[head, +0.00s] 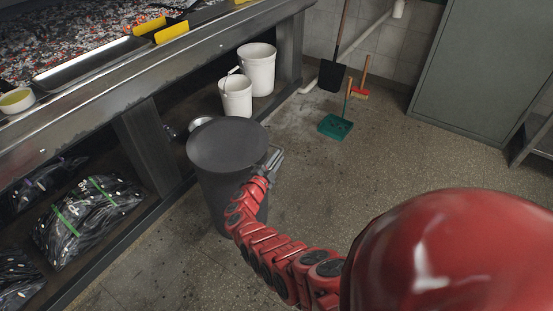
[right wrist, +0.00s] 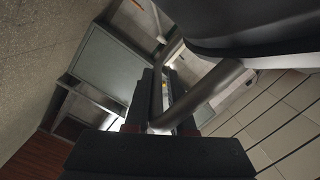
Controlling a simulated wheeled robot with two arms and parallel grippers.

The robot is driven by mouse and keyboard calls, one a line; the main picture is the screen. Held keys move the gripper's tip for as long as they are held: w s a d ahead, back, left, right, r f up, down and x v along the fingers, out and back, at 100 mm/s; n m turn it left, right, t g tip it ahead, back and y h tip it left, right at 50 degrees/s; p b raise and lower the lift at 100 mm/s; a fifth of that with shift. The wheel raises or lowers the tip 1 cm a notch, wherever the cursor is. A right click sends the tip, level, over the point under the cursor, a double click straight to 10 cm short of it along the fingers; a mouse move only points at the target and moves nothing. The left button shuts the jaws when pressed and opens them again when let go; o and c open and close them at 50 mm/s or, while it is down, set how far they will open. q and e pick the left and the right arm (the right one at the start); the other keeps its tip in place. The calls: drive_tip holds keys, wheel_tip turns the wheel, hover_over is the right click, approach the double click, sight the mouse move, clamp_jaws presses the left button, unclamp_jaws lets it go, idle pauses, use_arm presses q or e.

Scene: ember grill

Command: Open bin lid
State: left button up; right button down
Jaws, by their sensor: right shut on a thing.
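The dark grey round bin (head: 222,195) stands on the floor beside the grill counter. Its flat lid (head: 227,143) lies level on top, with no visible gap. My right gripper (head: 270,164) is at the right side of the bin, near the lid's rim. In the right wrist view, a grey metal bar handle (right wrist: 214,90) runs from the dark rounded bin edge (right wrist: 250,25) down between the fingers of my right gripper (right wrist: 163,100), which is shut on it. My left gripper is out of view.
The grill counter (head: 165,80) runs along the left. Two white buckets (head: 258,70) stand on its lower shelf behind the bin. A green dustpan (head: 335,127) and shovel (head: 331,75) are at the back. A grey cabinet (head: 480,65) stands back right. Floor right of the bin is clear.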

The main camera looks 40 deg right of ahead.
drive_tip(key=shift+s+f, duration=0.15)
drive_tip(key=shift+f, duration=0.15)
